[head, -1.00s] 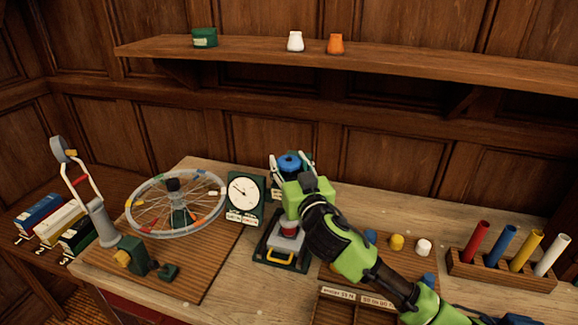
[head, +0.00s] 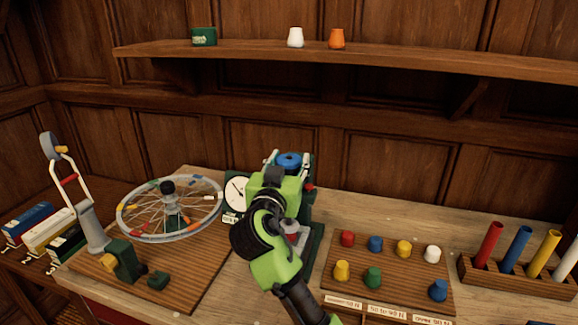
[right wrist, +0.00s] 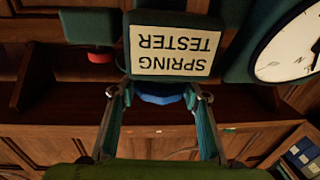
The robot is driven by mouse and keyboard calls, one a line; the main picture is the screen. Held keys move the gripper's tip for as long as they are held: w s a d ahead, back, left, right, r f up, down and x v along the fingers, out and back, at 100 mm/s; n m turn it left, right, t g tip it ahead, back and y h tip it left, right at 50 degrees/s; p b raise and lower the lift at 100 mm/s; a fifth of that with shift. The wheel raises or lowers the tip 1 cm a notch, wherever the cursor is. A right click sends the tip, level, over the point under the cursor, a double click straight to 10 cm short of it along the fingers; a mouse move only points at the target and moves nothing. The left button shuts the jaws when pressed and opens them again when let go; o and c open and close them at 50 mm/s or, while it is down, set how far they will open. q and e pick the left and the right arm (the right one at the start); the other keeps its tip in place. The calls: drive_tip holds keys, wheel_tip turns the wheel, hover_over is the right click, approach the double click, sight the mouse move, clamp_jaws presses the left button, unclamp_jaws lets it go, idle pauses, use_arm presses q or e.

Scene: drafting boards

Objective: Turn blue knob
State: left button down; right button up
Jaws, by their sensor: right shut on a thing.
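The blue knob (head: 289,161) sits at the top of the dark green spring tester (head: 313,232) on the bench. My right gripper (head: 286,162) is at the knob, one finger on each side, shut on it. In the right wrist view, which looks upside down, the knob (right wrist: 160,97) shows between the two fingers, below a "SPRING TESTER" label (right wrist: 176,46). My green gripper body and arm hide much of the tester in the head view. My left gripper is not in view.
A dial gauge (head: 236,194) stands close left of the gripper, and a spoked wheel (head: 170,207) farther left. A board with several coloured pegs (head: 388,272) lies right, beside a rack of coloured tubes (head: 507,276). A wooden shelf (head: 400,62) runs above.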

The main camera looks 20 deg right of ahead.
sight(289, 158)
drive_tip(key=shift+r, duration=0.2)
drive_tip(key=o, duration=0.9)
drive_tip(key=shift+c, duration=0.2)
drive_tip(key=shift+o, duration=1.4)
drive_tip(key=shift+f, duration=0.1)
wheel_tip(289, 158, up, 10)
